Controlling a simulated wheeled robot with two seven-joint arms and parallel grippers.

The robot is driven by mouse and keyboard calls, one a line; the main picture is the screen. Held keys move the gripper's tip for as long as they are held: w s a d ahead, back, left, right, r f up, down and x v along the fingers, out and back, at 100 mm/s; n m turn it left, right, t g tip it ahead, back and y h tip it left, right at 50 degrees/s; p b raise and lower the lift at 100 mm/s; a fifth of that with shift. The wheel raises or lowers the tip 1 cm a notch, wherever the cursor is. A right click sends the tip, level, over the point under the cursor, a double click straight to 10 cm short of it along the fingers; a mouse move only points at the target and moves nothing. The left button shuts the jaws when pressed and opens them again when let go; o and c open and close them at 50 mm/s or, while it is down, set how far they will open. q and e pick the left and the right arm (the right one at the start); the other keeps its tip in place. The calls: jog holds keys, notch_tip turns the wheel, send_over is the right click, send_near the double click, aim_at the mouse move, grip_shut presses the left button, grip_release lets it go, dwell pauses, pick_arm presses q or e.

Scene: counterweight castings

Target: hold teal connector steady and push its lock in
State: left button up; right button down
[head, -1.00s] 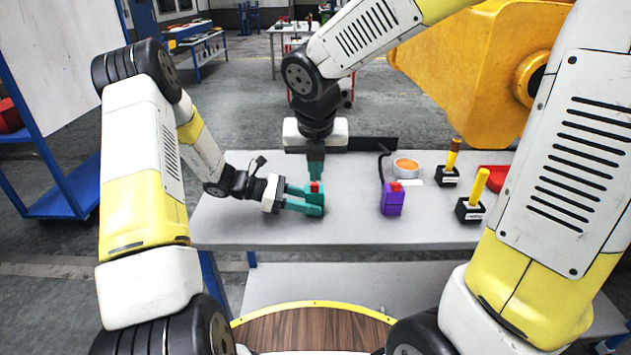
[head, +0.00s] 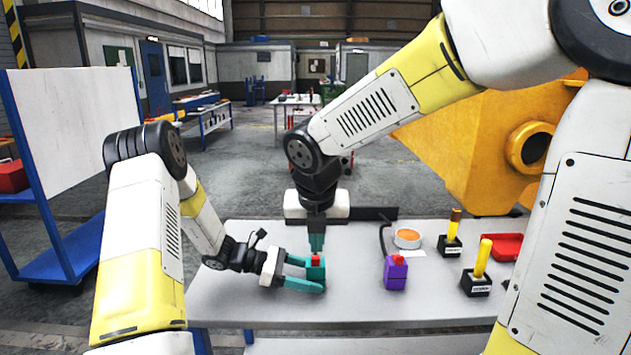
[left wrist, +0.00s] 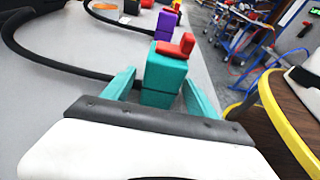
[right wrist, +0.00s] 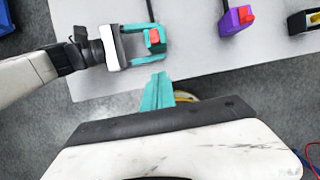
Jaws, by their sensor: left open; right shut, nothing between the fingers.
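The teal connector (head: 317,272) stands on the table with its red lock (head: 315,260) on top. In the left wrist view the connector (left wrist: 163,78) sits between my left fingers, and the lock (left wrist: 176,48) has a raised tab at one end. My left gripper (head: 319,277) is open around the connector, low over the table. My right gripper (head: 316,246) is shut and empty, pointing down just above or behind the lock; I cannot tell whether it touches. The right wrist view shows its closed teal fingers (right wrist: 158,88) near the connector (right wrist: 155,42).
A purple connector (head: 396,274) with a red lock stands to the right. Black cable runs behind. The table front (head: 360,306) is clear.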

pick_arm(q)
jog(key=v, duration=1.1)
jog(key=shift+a+r, duration=0.2)
jog(key=shift+a, duration=0.15)
jog(key=shift+s+r, duration=0.1)
jog(key=shift+r, duration=0.25)
jog(key=s+a+r+m+t+y, duration=0.2)
jog(key=s+r+m+t+y, duration=0.4)
jog(key=s+r+m+y, duration=0.6)
jog(key=s+r+m, duration=0.6)
jog(key=s+r, duration=0.1)
jog(key=s, duration=0.4)
jog(key=shift+r+m, duration=0.25)
jog(key=shift+m, duration=0.05)
pick_arm(e)
jog(key=s+d+r+m, duration=0.2)
jog(key=s+d+m, duration=0.2)
jog(key=m, duration=0.7)
jog(key=s+d+r+m+t+y, duration=0.1)
jog(key=s+d+m, duration=0.3)
jog(key=m, duration=0.8)
jog(key=s+d+r+m+y, duration=0.1)
jog(key=s+d+r+m, duration=0.2)
jog(key=m, duration=0.9)
jog(key=s+d, duration=0.1)
jog(key=d, duration=0.2)
jog(key=shift+s+t, duration=0.15)
jog(key=shift+t, duration=0.25)
pick_arm(q)
jog(key=shift+c, duration=0.5)
